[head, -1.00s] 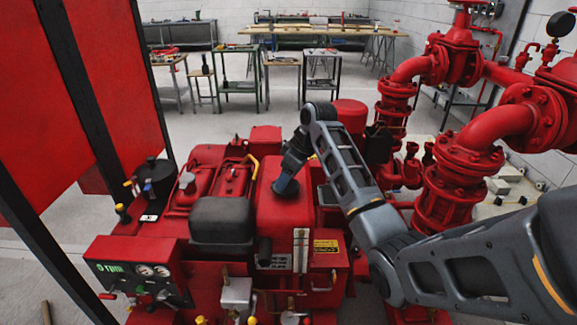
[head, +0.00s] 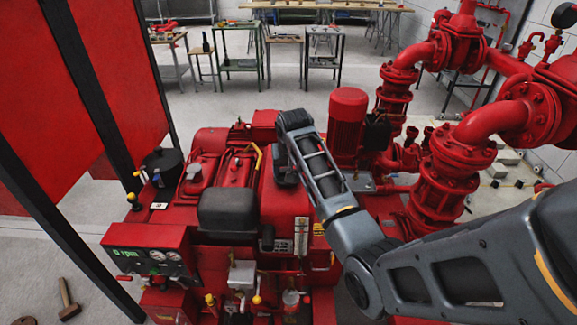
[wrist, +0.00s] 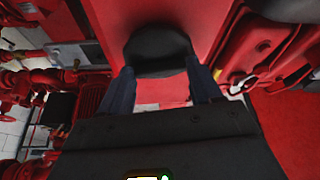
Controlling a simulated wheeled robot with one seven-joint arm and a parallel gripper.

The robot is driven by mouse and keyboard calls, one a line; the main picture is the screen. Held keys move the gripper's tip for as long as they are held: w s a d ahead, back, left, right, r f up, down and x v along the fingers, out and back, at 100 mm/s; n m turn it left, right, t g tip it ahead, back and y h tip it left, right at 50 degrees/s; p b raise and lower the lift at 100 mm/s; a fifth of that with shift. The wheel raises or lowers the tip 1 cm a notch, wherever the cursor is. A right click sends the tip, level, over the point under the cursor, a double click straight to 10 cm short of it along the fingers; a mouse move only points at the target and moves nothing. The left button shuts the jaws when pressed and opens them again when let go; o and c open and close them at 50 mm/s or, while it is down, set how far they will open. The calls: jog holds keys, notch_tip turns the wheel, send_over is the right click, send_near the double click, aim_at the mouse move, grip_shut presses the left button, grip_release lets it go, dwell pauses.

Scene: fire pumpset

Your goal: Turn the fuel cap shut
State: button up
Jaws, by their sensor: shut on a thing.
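The fuel cap (wrist: 160,45) is a dark round cap on the flat top of the red fuel tank (wrist: 108,25). In the wrist view, my gripper (wrist: 160,70) has one finger on each side of the cap and is shut on it. The tank also shows in the head view (head: 275,210), right of the dark grey box. There, my gripper (head: 286,180) is low over the tank top, and my wrist hides the cap. How far the cap is turned cannot be told.
The dark grey box (head: 228,209) stands close left of the tank. A red motor (head: 347,120) and red valve pipes (head: 440,175) stand to the right. A control panel (head: 150,255) is at the front left. A hammer (head: 68,300) lies on the floor.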

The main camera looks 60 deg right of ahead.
jog(key=shift+w+m+g+h, duration=0.1)
jog(key=shift+m+g+h, duration=0.25)
jog(key=shift+m, duration=0.75)
jog(key=o, duration=1.1)
jog(key=shift+c, duration=0.2)
jog(key=shift+a+r, duration=0.1)
jog(key=v, duration=0.7)
jog(key=shift+r+b, duration=0.3)
jog(key=shift+b, duration=0.1)
jog(key=shift+a, duration=0.1)
